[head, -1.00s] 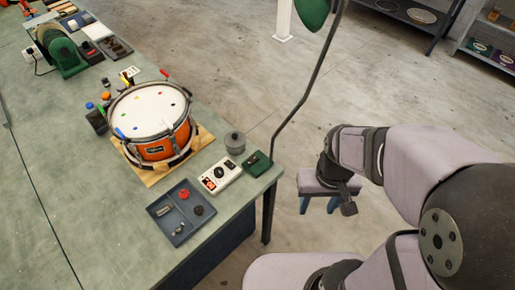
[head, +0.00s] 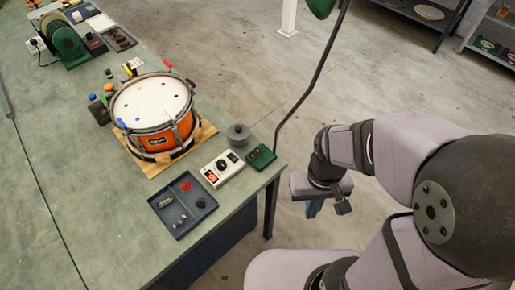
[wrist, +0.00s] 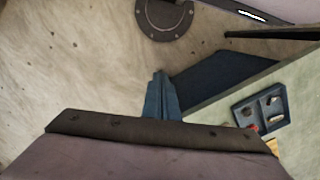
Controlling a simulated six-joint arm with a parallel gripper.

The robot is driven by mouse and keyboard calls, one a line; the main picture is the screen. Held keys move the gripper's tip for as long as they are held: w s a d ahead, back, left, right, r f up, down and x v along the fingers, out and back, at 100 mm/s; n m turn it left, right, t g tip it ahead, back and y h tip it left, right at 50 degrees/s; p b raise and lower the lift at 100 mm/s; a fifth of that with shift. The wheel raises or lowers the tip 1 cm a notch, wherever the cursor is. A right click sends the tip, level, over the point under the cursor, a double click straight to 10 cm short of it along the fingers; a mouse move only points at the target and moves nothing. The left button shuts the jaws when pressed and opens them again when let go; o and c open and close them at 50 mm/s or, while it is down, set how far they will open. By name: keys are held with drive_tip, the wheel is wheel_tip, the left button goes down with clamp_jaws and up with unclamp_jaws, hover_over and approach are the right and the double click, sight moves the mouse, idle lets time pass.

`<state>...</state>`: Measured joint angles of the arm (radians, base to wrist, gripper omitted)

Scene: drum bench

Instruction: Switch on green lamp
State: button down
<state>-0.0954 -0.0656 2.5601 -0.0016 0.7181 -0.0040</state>
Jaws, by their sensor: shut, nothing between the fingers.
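The green lamp stands at the bench's front right corner. Its green shade (head: 321,8) is cut off by the top edge of the head view. A thin dark bent stem (head: 313,85) runs down to a green base (head: 260,156) with a small dark part on top. I cannot tell whether the lamp is lit. My gripper (head: 313,208) hangs beyond the bench edge, right of the lamp base and apart from it. Its blue fingers are together and empty, as the wrist view also shows (wrist: 161,90).
Beside the lamp base are a white control box (head: 222,168) with a dark knob and a grey lidded pot (head: 238,135). A blue-grey tray (head: 170,195) with small parts lies nearer. An orange drum (head: 160,138) stands on a wooden board. Open floor lies right of the bench.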

drive_tip(key=w+a+f+n+g+b, duration=0.1)
drive_tip(key=w+a+f+n+b, duration=0.1)
drive_tip(key=a+f+b, duration=0.3)
drive_tip(key=shift+n+t+h, duration=0.3)
drive_tip(key=shift+t, duration=0.5)
drive_tip(key=w+a+f, duration=0.1)
drive_tip(key=w+a, duration=0.1)
drive_tip(key=w, duration=0.2)
drive_tip(key=w+a+f, duration=0.1)
drive_tip(key=w+a, duration=0.2)
drive_tip(key=w, duration=0.2)
drive_tip(key=w+a, duration=0.2)
drive_tip(key=w, duration=0.3)
drive_tip(key=shift+a+f, duration=0.15)
drive_tip(key=shift+f, duration=0.25)
drive_tip(key=w+a+r+m+t, duration=0.1)
drive_tip(key=w+a+r+m, duration=0.2)
drive_tip(key=w+r+m, duration=0.7)
drive_tip(key=shift+w+r+m, duration=0.15)
drive_tip(key=shift+r+m, duration=0.35)
drive_tip(key=shift+m, duration=0.9)
drive_tip(key=shift+d, duration=0.1)
